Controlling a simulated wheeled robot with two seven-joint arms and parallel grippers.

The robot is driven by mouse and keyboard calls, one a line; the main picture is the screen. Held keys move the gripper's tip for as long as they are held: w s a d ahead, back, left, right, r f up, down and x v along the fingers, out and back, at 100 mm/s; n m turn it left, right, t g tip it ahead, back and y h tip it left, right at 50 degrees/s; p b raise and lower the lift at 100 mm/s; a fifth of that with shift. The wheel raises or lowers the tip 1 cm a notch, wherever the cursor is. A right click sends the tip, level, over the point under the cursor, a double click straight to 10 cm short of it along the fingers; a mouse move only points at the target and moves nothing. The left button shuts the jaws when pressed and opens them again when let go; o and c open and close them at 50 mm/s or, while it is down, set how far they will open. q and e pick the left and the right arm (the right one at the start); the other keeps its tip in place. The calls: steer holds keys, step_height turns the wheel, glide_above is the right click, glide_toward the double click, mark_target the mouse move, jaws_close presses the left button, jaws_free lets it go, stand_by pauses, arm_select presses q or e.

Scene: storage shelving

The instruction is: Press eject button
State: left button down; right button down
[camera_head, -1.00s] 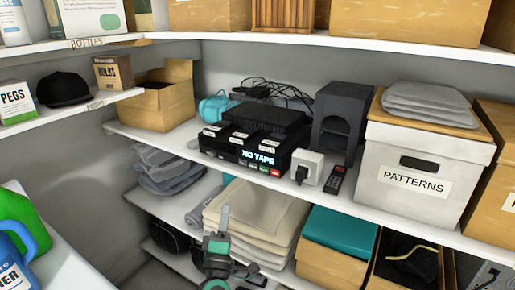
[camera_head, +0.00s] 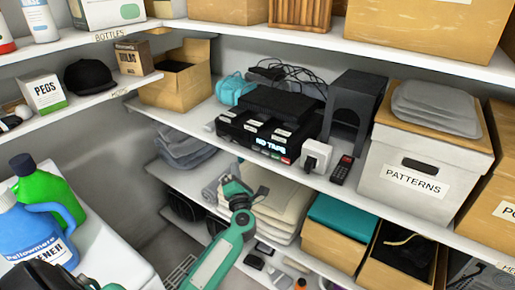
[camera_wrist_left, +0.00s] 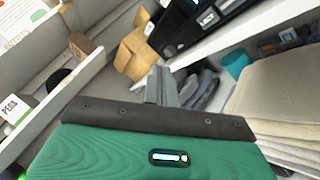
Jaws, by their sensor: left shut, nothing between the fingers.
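A black tape deck (camera_head: 262,137) stands on the middle shelf, with a lit "NO TAPE" display (camera_head: 270,145) and a row of small buttons (camera_head: 275,158) below it, one of them red. I cannot read which button is eject. My left gripper (camera_head: 236,169) is below and left of the deck's front, in front of the lower shelf, apart from the deck. It is shut and empty. In the left wrist view its closed fingers (camera_wrist_left: 160,86) point toward the shelves, and part of the black deck (camera_wrist_left: 190,22) shows at the top. My right gripper is not in view.
A white plug adapter (camera_head: 316,156) and a remote (camera_head: 342,170) sit right of the deck, beside the PATTERNS box (camera_head: 415,175). Folded beige cloths (camera_head: 285,205) lie below. A cardboard box (camera_head: 180,83) stands left. The shelf edge runs under the deck.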

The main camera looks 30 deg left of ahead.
mark_target(252, 157)
arm_select(q)
steer(key=shift+w, duration=0.1)
steer(key=shift+w+d+b, duration=0.15)
steer(key=shift+w+b, duration=0.75)
steer(key=shift+w, duration=1.3)
steer(key=shift+w+d+b, duration=0.15)
steer(key=shift+w+b, duration=0.7)
steer(key=shift+w, duration=1.3)
steer(key=shift+w, duration=0.1)
steer(key=shift+w+d, duration=0.1)
steer(key=shift+w, duration=0.2)
steer(key=shift+w, duration=0.35)
steer(key=shift+s, duration=0.8)
